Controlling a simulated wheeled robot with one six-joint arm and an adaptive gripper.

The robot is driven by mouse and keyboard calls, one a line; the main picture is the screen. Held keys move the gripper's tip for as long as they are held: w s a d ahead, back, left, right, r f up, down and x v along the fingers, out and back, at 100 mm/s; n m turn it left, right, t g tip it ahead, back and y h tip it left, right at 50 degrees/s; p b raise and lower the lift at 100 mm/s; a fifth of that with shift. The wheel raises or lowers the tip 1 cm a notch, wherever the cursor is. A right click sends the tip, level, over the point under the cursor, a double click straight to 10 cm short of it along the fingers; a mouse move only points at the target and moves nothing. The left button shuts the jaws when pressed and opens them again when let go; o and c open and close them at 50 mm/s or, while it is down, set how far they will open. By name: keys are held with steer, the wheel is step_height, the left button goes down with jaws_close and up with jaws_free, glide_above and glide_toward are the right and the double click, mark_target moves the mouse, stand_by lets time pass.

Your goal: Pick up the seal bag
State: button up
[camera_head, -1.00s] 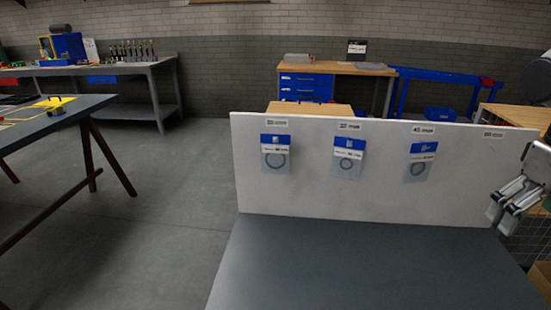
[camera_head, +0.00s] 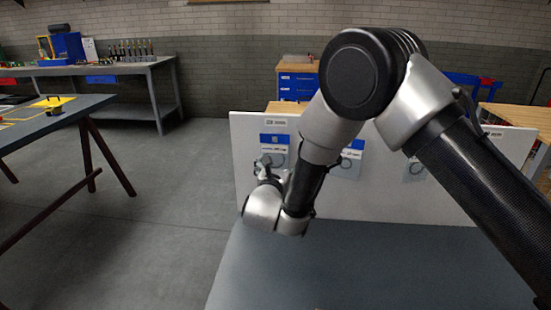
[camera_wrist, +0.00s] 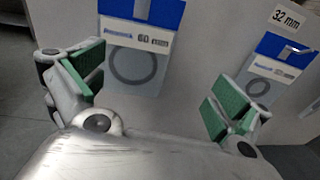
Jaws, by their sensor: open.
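Three flat seal bags with blue headers and dark rings hang on an upright white board (camera_head: 245,200). The left bag (camera_head: 275,139) is partly hidden by my gripper (camera_head: 263,167) in the head view. The middle bag (camera_head: 353,152) and right bag (camera_head: 413,170) are partly hidden by my arm. In the wrist view my gripper (camera_wrist: 155,92) is open, with green pads on its fingers. The left bag (camera_wrist: 138,60) shows beyond the gap between the fingers; no contact is visible. The middle bag (camera_wrist: 280,62) hangs under a "32 mm" label, behind the right finger.
A dark table top (camera_head: 300,275) lies in front of the board. Another dark table (camera_head: 40,118) stands at the left, with open floor between. A grey bench (camera_head: 130,69) with tools and a blue-drawered workbench (camera_head: 298,78) stand at the back wall.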

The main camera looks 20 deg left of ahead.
mark_target(275, 151)
steer(key=shift+n+y, duration=0.8)
steer(key=w+a, duration=0.1)
steer(key=w, duration=0.1)
steer(key=w+a, duration=0.2)
steer(key=w+a+r, duration=0.1)
steer(key=w, duration=0.1)
steer(key=shift+w+a, duration=0.15)
steer(key=shift+w, duration=0.2)
steer(key=shift+c, duration=0.4)
steer(key=c, duration=0.6)
